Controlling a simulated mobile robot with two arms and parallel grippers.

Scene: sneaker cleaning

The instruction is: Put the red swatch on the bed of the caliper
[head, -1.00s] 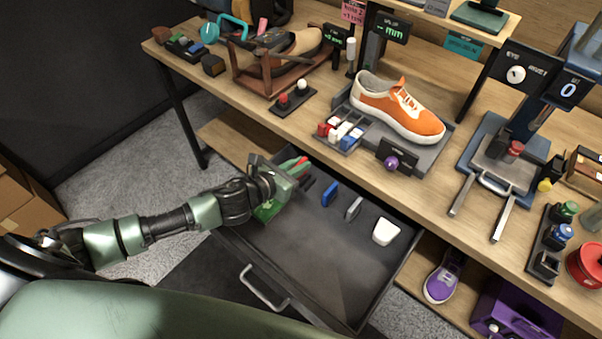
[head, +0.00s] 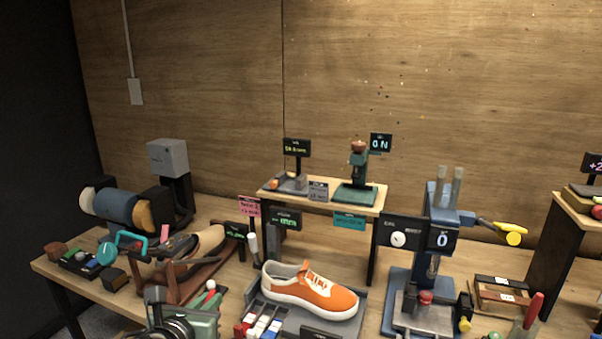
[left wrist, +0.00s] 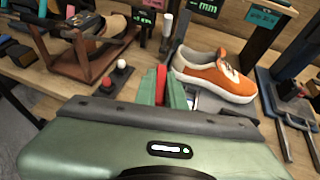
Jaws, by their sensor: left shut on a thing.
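My left gripper (head: 207,297) is at the bottom of the head view, left of the orange sneaker and above the bench's front. It is shut on the red swatch (left wrist: 161,85), a narrow red strip upright between the green fingers in the left wrist view. Its red top (head: 211,284) shows in the head view; its lower part is hidden. A dark display reading in mm (left wrist: 205,7) stands behind the sneaker, beside a grey post (head: 273,242). My right gripper is not in view.
The orange sneaker (head: 312,288) sits on a grey tray (head: 357,312), with small coloured blocks (head: 262,325) in front. A brown wooden frame (head: 172,282) stands left of my gripper. A raised shelf (head: 374,203) is behind; a blue press (head: 398,285) stands right.

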